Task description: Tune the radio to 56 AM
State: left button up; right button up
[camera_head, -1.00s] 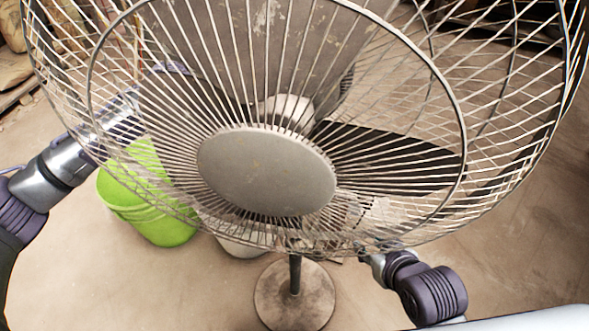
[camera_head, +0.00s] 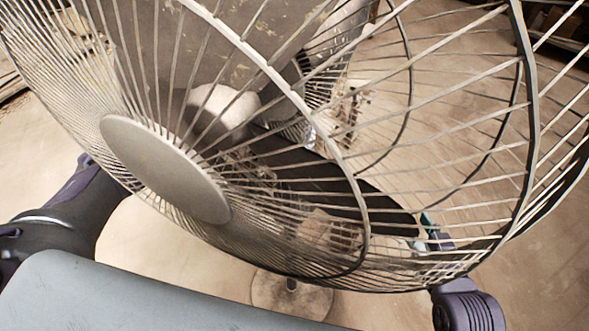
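I cannot make out a radio in the head view; the fan's wire cage covers most of the picture. My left arm comes in at the left edge and passes behind the cage, and I cannot see its gripper. My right arm rises at the lower right and also passes behind the cage. A small teal and pale part shows through the wires above it, but I cannot make out the fingers or whether they hold anything.
A large standing fan (camera_head: 165,170) with a wire cage is very close in front of me. Its round base (camera_head: 290,298) stands on the dusty floor (camera_head: 540,255). Bare floor shows at the right. Grey, cluttered shapes behind the cage are unclear.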

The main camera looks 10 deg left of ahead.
pick_arm(q)
jog(key=shift+f, duration=0.35)
pick_arm(e)
jog(key=shift+w+a+r+t, duration=0.1)
jog(key=shift+w+r+t, duration=0.1)
jog(key=shift+r+t, duration=0.1)
pick_arm(q)
grip_shut()
